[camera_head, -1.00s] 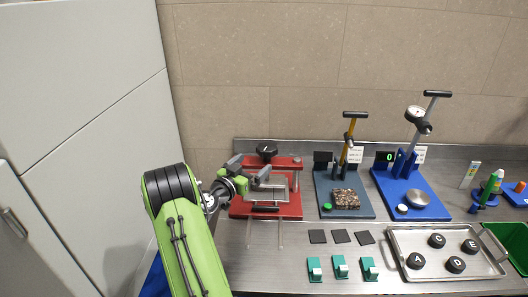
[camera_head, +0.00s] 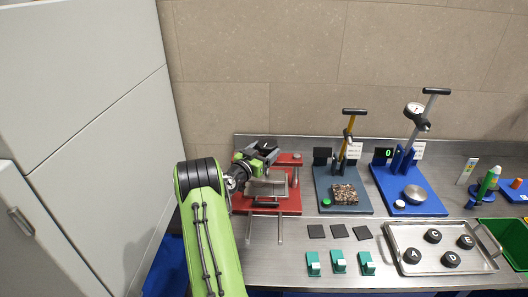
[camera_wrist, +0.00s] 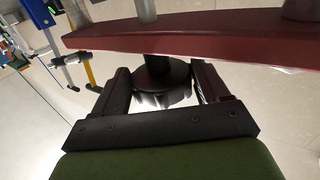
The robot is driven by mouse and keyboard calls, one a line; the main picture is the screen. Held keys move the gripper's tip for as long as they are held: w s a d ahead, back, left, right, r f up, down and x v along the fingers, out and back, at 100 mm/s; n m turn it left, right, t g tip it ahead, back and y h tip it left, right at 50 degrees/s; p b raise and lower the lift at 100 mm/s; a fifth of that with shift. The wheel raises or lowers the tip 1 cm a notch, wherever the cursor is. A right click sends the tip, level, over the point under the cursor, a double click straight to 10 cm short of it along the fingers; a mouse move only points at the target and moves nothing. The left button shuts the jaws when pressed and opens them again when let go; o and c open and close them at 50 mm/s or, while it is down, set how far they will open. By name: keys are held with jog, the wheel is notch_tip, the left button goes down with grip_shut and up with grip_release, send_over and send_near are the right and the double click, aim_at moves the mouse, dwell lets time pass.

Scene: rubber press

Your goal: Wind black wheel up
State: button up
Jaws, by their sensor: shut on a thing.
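The red press (camera_head: 292,205) stands at the left end of the steel counter. Its black wheel is largely hidden by my gripper (camera_head: 265,149) in the head view. In the wrist view the dark round wheel (camera_wrist: 160,77) sits on a shaft beside the red crossbar (camera_wrist: 210,36), and my gripper (camera_wrist: 163,95) has one finger on each side of it. My gripper is shut on the wheel. The wrist picture appears turned, with the crossbar above the wheel.
A dark press with a yellow lever (camera_head: 347,135) and a blue press (camera_head: 425,198) stand to the right. Black squares (camera_head: 316,231), green-and-white pieces (camera_head: 338,262) and a steel tray (camera_head: 400,268) with black pucks lie in front. A grey cabinet (camera_head: 80,130) is at the left.

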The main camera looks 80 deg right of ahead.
jog(key=shift+s+n+t+h+b, duration=0.1)
jog(key=shift+n+t+h+b, duration=0.2)
jog(key=shift+n+t+b, duration=0.7)
jog(key=shift+c, duration=0.2)
jog(key=shift+p, duration=0.3)
jog(key=o, duration=1.1)
jog(key=shift+c, duration=0.2)
jog(key=w+a+b, duration=0.2)
jog(key=a+b, duration=0.3)
jog(key=a, duration=1)
jog(key=shift+w+a+b, duration=0.3)
jog(key=shift+w+b, duration=0.05)
jog(key=shift+b, duration=0.05)
